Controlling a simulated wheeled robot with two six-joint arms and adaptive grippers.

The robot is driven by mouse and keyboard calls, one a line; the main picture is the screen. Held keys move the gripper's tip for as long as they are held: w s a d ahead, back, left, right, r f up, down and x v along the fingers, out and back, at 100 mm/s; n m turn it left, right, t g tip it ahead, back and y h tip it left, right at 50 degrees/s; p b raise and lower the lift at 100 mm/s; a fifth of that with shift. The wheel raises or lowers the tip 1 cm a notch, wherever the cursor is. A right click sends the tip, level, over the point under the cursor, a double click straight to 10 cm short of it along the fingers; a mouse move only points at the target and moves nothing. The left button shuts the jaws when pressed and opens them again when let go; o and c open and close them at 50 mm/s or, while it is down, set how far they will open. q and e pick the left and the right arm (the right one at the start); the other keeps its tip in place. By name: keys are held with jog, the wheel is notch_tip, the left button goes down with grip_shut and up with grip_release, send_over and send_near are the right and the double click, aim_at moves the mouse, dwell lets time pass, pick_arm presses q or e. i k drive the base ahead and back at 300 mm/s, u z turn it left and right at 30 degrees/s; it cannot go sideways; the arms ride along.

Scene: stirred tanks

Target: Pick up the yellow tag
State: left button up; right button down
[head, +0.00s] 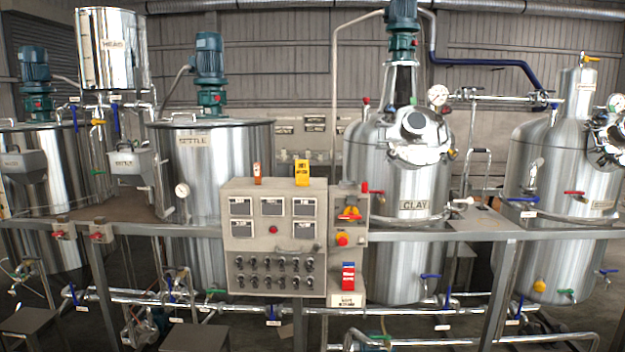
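A yellow tag (302,173) with dark print and a dark top stands upright on the top edge of the grey control panel (232,262), right of the panel's middle. Nothing covers it in the head view. Neither of my grippers shows in this view.
An orange tag (257,173) stands left of the yellow one on the same panel. A red and blue tag (348,276) sits lower right, above a labelled plate. A switch box (349,213) adjoins the panel's right side. A horizontal rail (430,236) and steel tanks (397,262) stand around it.

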aim_at(302, 166)
jog(key=z, duration=0.7)
jog(key=i, duration=0.7)
jog(key=z, duration=0.7)
jog(key=i, duration=0.9)
jog(key=u, duration=0.35)
